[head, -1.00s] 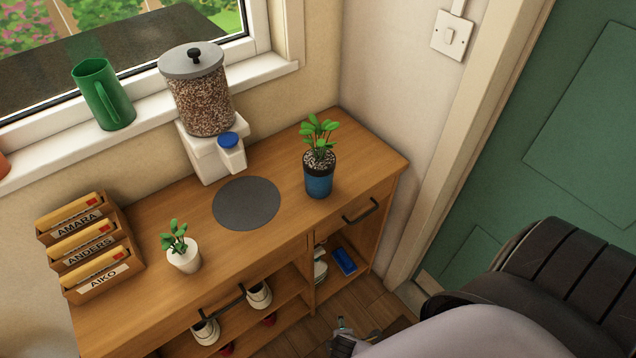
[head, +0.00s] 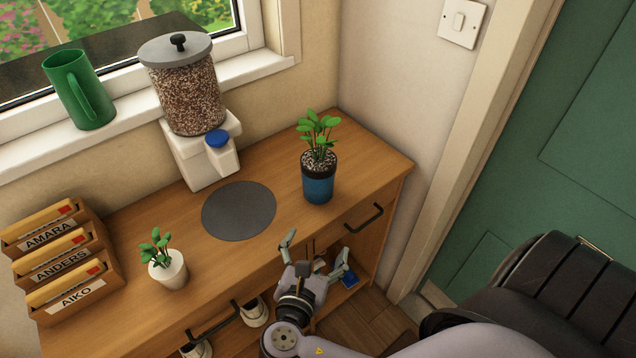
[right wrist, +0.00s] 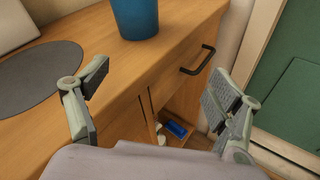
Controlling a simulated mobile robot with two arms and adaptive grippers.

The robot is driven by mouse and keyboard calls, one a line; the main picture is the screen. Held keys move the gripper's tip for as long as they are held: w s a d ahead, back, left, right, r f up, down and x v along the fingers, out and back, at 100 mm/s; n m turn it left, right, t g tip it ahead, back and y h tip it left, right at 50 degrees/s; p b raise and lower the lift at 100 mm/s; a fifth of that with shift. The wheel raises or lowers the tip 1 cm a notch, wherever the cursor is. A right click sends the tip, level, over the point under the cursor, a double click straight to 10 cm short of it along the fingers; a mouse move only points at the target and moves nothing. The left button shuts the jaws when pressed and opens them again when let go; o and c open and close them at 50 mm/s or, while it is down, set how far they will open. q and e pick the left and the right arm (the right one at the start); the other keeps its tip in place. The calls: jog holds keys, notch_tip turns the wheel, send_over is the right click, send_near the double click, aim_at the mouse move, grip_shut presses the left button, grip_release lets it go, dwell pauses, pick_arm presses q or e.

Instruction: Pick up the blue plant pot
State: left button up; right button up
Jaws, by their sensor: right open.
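The blue plant pot (head: 318,187) stands upright on the wooden cabinet top near its right end, with a dark rim, pebbles and a green leafy plant. In the right wrist view the lower part of the blue pot (right wrist: 135,16) shows at the top, its plant out of frame. My right gripper (head: 317,252) is open and empty, in front of the cabinet's front edge, nearer than the pot and below it in the picture. In the right wrist view its two fingers (right wrist: 158,92) are spread wide, with the pot beyond them. My left gripper is not in view.
On the cabinet (head: 130,305) are a small white pot with a plant (head: 168,270), a round grey mat (head: 239,211), a seed dispenser (head: 186,100) and a letter rack (head: 100,285). A drawer handle (head: 364,219) juts out. A wall stands right of the pot.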

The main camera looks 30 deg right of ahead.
aim_at(315, 189)
notch_tip(315, 189, up, 4)
jog(key=w+a+n+t+h, duration=0.1)
jog(key=w+a+n+t, duration=0.1)
jog(key=n+t, duration=0.15)
jog(key=shift+g, duration=0.45)
jog(key=x, duration=0.5)
jog(key=p+x, duration=0.1)
jog(key=x, duration=0.4)
jog(key=shift+d+f, duration=0.1)
jog(key=shift+f, duration=0.15)
jog(key=x, duration=0.4)
jog(key=p+x, duration=0.1)
jog(key=x, duration=0.1)
jog(key=shift+w+d+f, duration=0.1)
jog(key=shift+d+f, duration=0.15)
jog(key=shift+f, duration=0.1)
jog(key=shift+c, duration=0.5)
jog(key=c, duration=1.2)
jog(key=shift+r, duration=0.1)
